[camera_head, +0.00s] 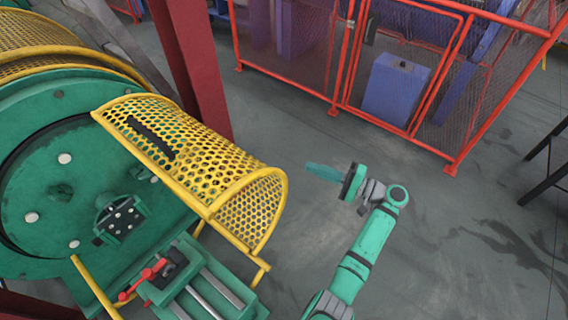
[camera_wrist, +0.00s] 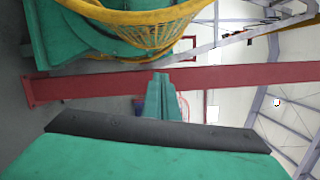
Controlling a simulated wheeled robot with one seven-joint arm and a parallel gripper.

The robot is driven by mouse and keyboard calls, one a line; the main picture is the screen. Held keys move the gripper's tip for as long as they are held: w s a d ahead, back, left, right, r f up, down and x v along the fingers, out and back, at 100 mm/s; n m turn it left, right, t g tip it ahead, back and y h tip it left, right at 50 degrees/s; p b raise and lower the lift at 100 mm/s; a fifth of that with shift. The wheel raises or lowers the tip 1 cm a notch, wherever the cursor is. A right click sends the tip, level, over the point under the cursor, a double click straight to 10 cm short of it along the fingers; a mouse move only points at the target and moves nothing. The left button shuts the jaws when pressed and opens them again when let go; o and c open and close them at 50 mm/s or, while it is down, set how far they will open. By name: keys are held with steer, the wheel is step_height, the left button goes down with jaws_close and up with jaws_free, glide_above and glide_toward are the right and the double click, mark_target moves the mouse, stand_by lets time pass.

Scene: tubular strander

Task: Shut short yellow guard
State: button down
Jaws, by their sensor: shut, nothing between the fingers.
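The short yellow guard (camera_head: 200,150) is a curved perforated cover with a black handle (camera_head: 150,138) on its upper face. In the head view it stands raised and tilted beside the green drum (camera_head: 85,190), with the rails below uncovered. My gripper (camera_head: 312,168) is shut and empty, to the right of the guard and apart from it, fingers pointing left towards it. In the wrist view the closed fingertips (camera_wrist: 160,82) show at the middle. Yellow mesh (camera_wrist: 150,32) crosses the top there; I cannot tell which guard it belongs to.
A green carriage with rails (camera_head: 205,290) and a red handle (camera_head: 143,282) lies below the guard. A dark red column (camera_head: 190,65) rises behind it. Red mesh fencing (camera_head: 345,60) encloses a blue box (camera_head: 395,90) at the back. Floor around my arm is clear.

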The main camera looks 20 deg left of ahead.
steer(key=s+a+r, duration=0.1)
steer(key=s+a, duration=0.2)
steer(key=a, duration=0.8)
steer(key=shift+r, duration=0.3)
steer(key=shift+w+a+r, duration=0.1)
steer(key=shift+a, duration=0.05)
